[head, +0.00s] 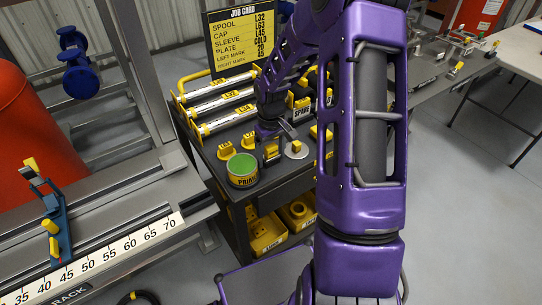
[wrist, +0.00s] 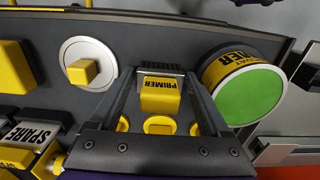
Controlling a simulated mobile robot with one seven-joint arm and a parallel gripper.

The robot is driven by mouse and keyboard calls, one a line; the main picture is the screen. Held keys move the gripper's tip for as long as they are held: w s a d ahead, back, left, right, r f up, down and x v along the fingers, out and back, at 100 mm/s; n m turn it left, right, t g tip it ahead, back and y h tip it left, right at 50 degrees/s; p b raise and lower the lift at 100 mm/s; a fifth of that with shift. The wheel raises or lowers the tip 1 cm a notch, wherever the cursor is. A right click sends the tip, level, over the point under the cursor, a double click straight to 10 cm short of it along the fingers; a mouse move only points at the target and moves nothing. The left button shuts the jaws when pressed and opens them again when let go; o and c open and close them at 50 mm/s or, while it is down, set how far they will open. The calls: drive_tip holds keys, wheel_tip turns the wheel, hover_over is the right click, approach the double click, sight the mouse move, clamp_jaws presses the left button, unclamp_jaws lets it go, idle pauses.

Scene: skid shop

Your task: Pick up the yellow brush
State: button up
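The yellow brush (wrist: 161,97) is a small yellow block marked PRIMER with a dark bristle edge. In the wrist view it shows between the two fingers of my gripper (wrist: 158,76). The fingers are open, with a narrow gap on each side of the brush; I cannot tell how far above it they are. In the head view the brush (head: 271,153) stands on the dark cart top, just below my gripper (head: 271,133), whose fingers are partly hidden there.
A primer can (head: 242,171) with a green top stands close beside the brush. A pale disc with a yellow knob (head: 296,150) is on its other side. Yellow caps (head: 226,150), labelled tubes (head: 222,103) and a SPARE block (head: 301,110) crowd the cart top (head: 207,157).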

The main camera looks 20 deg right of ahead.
sight(271, 146)
drive_tip(key=c, duration=1)
wheel_tip(271, 146, up, 10)
drive_tip(key=shift+r+p, duration=0.1)
drive_tip(key=shift+p, duration=0.55)
drive_tip(key=shift+c, duration=0.2)
drive_tip(key=o, duration=0.8)
drive_tip(key=c, duration=0.6)
